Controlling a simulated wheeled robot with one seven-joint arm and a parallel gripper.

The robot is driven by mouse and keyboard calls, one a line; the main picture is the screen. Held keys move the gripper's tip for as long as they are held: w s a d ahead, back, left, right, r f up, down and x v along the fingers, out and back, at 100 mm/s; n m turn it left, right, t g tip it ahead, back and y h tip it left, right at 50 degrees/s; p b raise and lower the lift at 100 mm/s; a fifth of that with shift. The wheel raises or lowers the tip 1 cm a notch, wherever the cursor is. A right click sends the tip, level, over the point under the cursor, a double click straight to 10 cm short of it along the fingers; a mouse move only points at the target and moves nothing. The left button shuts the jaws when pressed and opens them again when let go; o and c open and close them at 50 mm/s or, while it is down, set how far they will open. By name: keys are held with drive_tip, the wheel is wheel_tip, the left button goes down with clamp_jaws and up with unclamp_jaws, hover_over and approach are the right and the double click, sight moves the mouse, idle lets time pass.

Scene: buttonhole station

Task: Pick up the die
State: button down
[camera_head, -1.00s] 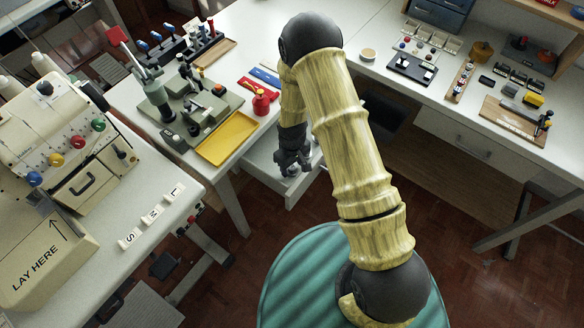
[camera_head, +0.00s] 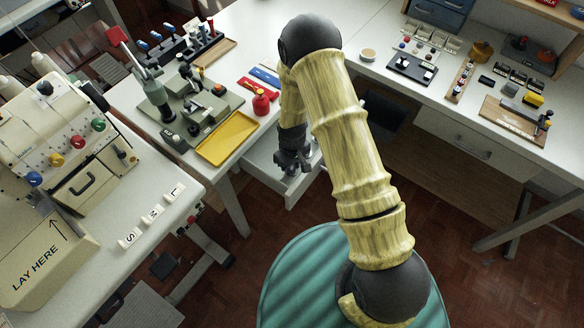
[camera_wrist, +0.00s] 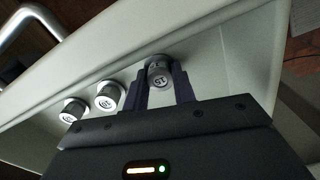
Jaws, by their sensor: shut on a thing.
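The die (camera_wrist: 158,73) is a small, dark round piece with a pale top that reads 15. In the wrist view my gripper (camera_wrist: 161,82) is shut on it, with one dark finger on each side. The die is over the inside of a pale open drawer (camera_wrist: 207,72); I cannot tell whether it still touches the floor of the drawer. In the head view my gripper (camera_head: 293,160) is at the drawer (camera_head: 262,165), and the die cannot be made out there.
Two similar numbered dies, one nearer (camera_wrist: 109,95) and one farther left (camera_wrist: 73,109), stand in the drawer. A metal handle (camera_wrist: 30,18) shows beyond its wall. Above, the table holds a yellow tray (camera_head: 228,137) and a red container (camera_head: 261,103).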

drive_tip(key=shift+r, duration=0.1)
wheel_tip(320, 180, up, 10)
idle(0.5)
idle(0.4)
drive_tip(key=w+d+r+m, duration=0.1)
drive_tip(key=w+d+m, duration=0.1)
drive_tip(key=d+m, duration=0.2)
drive_tip(key=w+d+r+m, duration=0.2)
drive_tip(key=d+m, duration=0.1)
drive_tip(key=d, duration=0.6)
drive_tip(key=shift+w+d+m, duration=0.15)
drive_tip(key=shift+d+m, duration=0.1)
drive_tip(key=shift+m, duration=0.15)
